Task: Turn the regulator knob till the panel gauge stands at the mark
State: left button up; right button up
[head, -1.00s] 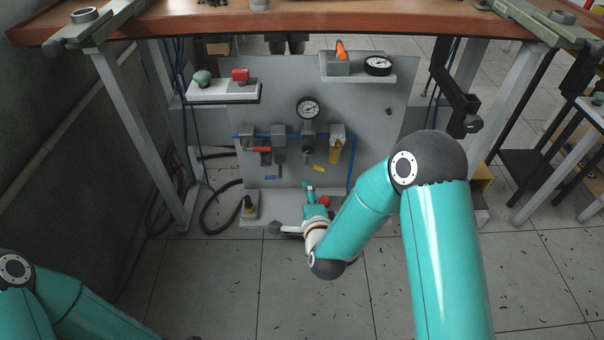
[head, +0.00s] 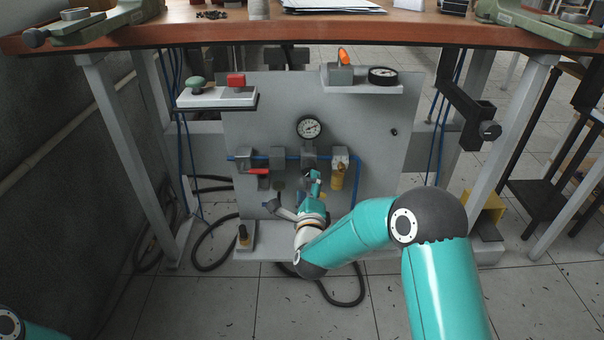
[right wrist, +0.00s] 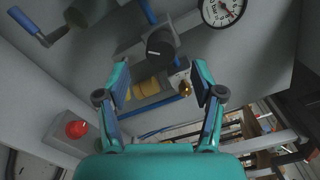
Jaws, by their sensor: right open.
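The panel gauge (head: 309,127) is a round white dial with a black rim on the grey upright panel; it also shows, cut off, in the right wrist view (right wrist: 222,10). Its reading against a mark is too small to tell. The regulator (head: 308,157) sits below it on the blue air line. Its dark round knob (right wrist: 160,43) shows in the right wrist view, just beyond the fingertips. My right gripper (head: 313,176) is below the regulator and hides the knob in the head view. Its fingers (right wrist: 160,66) are open, apart, one each side of the knob's line. My left gripper is out of view.
A yellow-bowled filter (head: 338,176) stands close right of the regulator, and a red-handled valve (head: 257,171) to the left. A shelf with a second gauge (head: 383,75) juts out above. The wooden bench top (head: 230,36) overhangs the panel. A black hose (head: 345,303) lies on the floor.

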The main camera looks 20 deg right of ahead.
aim_at(307, 172)
jog(key=b+x, duration=0.1)
jog(key=x, duration=0.6)
jog(key=shift+w+d+f, duration=0.1)
jog(key=shift+w, duration=0.25)
